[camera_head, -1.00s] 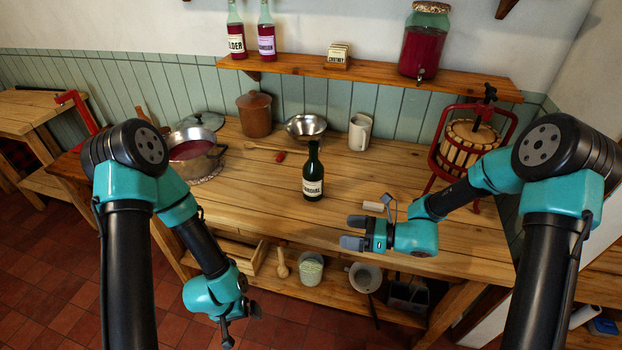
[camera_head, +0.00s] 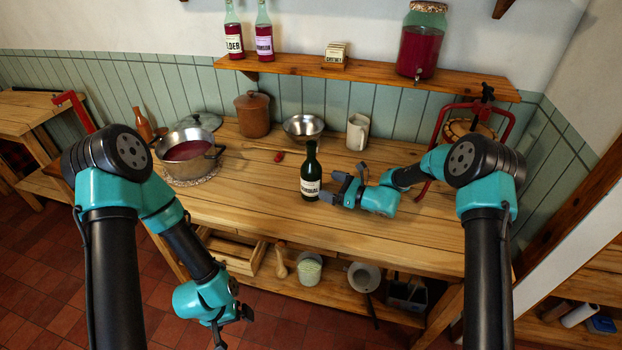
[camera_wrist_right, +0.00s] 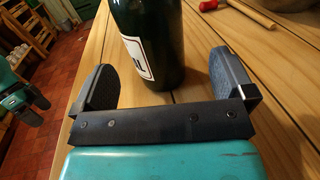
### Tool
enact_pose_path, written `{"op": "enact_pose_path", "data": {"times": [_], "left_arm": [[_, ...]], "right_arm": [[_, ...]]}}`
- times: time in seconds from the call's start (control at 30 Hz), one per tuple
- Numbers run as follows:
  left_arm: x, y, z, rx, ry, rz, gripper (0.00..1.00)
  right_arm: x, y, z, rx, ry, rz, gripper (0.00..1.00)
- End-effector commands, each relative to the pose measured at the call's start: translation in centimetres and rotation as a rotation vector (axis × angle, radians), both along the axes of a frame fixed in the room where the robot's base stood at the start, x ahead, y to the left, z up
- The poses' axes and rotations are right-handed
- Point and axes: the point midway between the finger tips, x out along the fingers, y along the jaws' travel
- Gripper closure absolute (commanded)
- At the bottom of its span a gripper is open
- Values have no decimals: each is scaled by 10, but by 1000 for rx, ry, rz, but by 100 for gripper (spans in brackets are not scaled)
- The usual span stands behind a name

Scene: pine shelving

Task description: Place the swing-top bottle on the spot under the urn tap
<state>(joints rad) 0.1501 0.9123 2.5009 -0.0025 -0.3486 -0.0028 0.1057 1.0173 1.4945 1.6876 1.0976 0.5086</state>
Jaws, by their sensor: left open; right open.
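The swing-top bottle (camera_head: 311,180) is dark green with a white label and stands upright on the wooden bench. Its stopper is too small to make out. In the right wrist view the bottle (camera_wrist_right: 152,42) stands between or just beyond the spread fingers; contact cannot be told. My right gripper (camera_head: 335,187) is open, low over the bench at the bottle's right side. The urn (camera_head: 419,43) is a glass jar of red liquid on the wall shelf, its small tap (camera_head: 417,76) at the bottom front. My left gripper (camera_head: 235,325) is open and empty, low in front of the bench.
A cooking pot (camera_head: 187,156) stands at the bench's left. A brown crock (camera_head: 253,115), metal bowl (camera_head: 303,127) and pale mug (camera_head: 357,132) stand along the back. A red-framed press (camera_head: 470,125) is at the right behind my arm. The bench (camera_head: 260,205) in front is clear.

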Motion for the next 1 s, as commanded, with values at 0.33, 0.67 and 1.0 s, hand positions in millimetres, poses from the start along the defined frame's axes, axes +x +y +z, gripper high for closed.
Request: {"op": "enact_pose_path", "data": {"times": [0.33,0.67,1.0], "left_arm": [[0,0,0,0,0,0,1],[0,0,0,0,0,0,1],[0,0,0,0,0,0,1]], "right_arm": [[7,18,0,0,1,1,0],[10,29,0,0,0,2,0],[24,65,1,-1,0,1,0]]}}
